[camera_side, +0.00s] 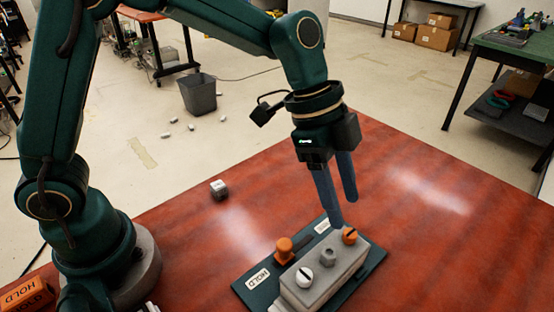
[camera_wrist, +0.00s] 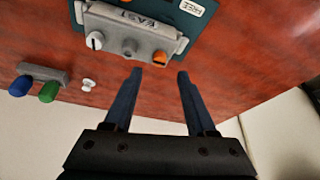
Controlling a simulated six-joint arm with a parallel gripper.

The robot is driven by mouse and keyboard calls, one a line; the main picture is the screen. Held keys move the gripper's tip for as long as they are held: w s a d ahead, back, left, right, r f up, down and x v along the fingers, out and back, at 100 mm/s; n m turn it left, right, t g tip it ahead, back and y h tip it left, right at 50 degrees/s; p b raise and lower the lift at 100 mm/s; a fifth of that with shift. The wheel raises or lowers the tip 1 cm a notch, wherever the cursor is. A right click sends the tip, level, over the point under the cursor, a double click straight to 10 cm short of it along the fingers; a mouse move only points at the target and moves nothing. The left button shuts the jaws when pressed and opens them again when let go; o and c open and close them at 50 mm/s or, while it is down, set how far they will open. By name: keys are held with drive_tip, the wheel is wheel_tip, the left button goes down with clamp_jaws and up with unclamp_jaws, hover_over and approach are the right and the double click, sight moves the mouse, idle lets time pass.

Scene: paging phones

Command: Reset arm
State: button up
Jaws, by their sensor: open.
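My gripper (camera_side: 344,212) is open and empty, its two dark blue fingers pointing down over the back end of a grey control box (camera_side: 318,277). One fingertip appears close to the box's orange knob (camera_side: 350,236); I cannot tell whether they touch. In the wrist view, my gripper (camera_wrist: 159,74) shows parted fingers with only red table between them. The grey box (camera_wrist: 113,38), marked EAST, lies just beyond the fingertips, with white, grey and orange knobs. It sits on a dark green plate (camera_side: 250,292) with HOLD and FREE labels and an orange peg (camera_side: 284,250).
A small grey-white cube (camera_side: 219,190) stands alone on the red table (camera_side: 180,235). An orange HOLD block (camera_side: 27,298) is at lower left. The wrist view shows a grey block (camera_wrist: 43,74) with blue and green knobs, and a small white piece (camera_wrist: 88,85). The table's right side is clear.

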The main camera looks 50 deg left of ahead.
drive_tip(key=s+a+r+n+t+y, duration=0.1)
drive_tip(key=s+a+r+n+t, duration=0.3)
drive_tip(key=a+r, duration=0.45)
drive_tip(key=s+a+f+n+y, duration=0.3)
drive_tip(key=s+a+f+n, duration=0.1)
drive_tip(key=s+a+n, duration=0.3)
drive_tip(key=s+n, duration=0.2)
drive_tip(key=n, duration=0.2)
drive_tip(key=shift+s+a, duration=0.25)
drive_tip(key=shift+a, duration=0.1)
drive_tip(key=shift+f, duration=0.1)
